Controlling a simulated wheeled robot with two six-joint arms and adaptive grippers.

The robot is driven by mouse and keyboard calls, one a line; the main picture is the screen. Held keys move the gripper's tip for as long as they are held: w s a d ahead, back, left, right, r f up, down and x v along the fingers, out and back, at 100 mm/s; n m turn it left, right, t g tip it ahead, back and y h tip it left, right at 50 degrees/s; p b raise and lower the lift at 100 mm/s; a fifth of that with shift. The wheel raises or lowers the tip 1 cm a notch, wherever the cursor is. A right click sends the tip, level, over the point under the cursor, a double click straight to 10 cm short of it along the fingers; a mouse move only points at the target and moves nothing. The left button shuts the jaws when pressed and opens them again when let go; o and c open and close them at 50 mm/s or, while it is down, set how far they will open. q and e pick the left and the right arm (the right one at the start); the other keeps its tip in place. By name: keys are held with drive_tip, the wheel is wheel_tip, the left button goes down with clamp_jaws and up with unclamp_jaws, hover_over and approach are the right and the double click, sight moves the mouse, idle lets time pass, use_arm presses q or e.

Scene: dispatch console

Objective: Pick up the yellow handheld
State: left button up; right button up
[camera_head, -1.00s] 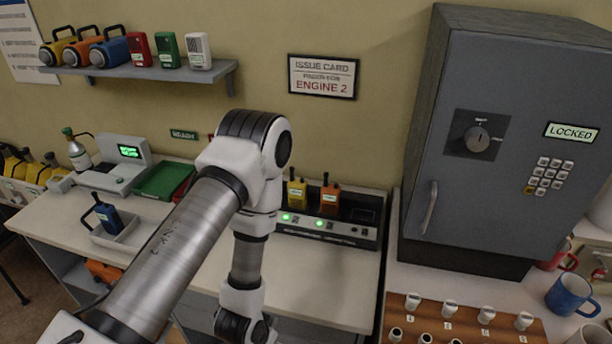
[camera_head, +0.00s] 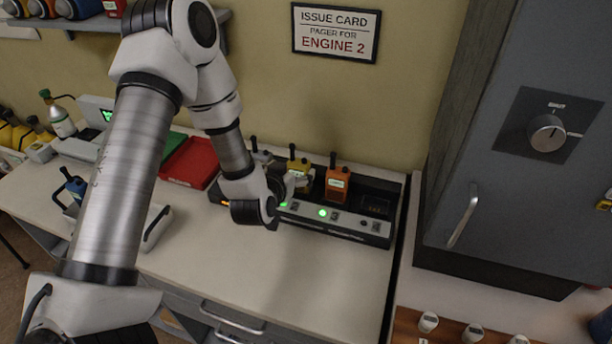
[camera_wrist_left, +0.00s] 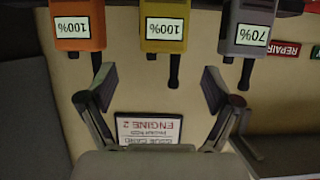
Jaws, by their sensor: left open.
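The yellow handheld (camera_head: 299,166) stands upright in the black charger (camera_head: 345,222), partly hidden by my left gripper (camera_head: 293,184). In the left wrist view, which is upside down, the yellow handheld (camera_wrist_left: 165,28) reads 100% and has a dark antenna. My left gripper (camera_wrist_left: 158,85) is open and empty there, its two fingers apart with the antenna tip between their lines. The handheld's body lies beyond the fingertips. An orange handheld (camera_head: 337,183) and a grey one (camera_head: 261,158) stand on either side of it. My right gripper is not in view.
A red tray (camera_head: 190,163) lies left of the charger. A grey cabinet (camera_head: 490,160) stands close on the right. The wall behind carries an Engine 2 sign (camera_head: 336,33). The counter (camera_head: 300,275) in front of the charger is clear.

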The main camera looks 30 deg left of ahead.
sight(296, 172)
use_arm(q)
drive_tip(key=shift+s+d+f+b, duration=0.2)
drive_tip(key=shift+s+f+b, duration=0.15)
drive_tip(key=shift+f+b, duration=0.15)
drive_tip(key=shift+s+d+f+b, duration=0.2)
drive_tip(key=shift+s+f+b, duration=0.2)
drive_tip(key=shift+b, duration=0.2)
drive_tip(key=p+x, duration=0.1)
drive_tip(key=x, duration=0.3)
drive_tip(key=shift+w+a+f+p, duration=0.1)
drive_tip(key=shift+w+a+p, duration=0.2)
drive_tip(key=shift+p, duration=0.05)
drive_tip(key=p+x, duration=0.1)
drive_tip(key=x, duration=0.2)
drive_tip(key=shift+a+p, duration=0.2)
drive_tip(key=shift+p, duration=0.2)
drive_tip(key=shift+w+a+f, duration=0.1)
drive_tip(key=shift+w+f, duration=0.2)
drive_tip(key=shift+f, duration=0.05)
drive_tip(key=shift+w, duration=0.1)
drive_tip(key=shift+c, duration=0.3)
drive_tip(key=c, duration=1.4)
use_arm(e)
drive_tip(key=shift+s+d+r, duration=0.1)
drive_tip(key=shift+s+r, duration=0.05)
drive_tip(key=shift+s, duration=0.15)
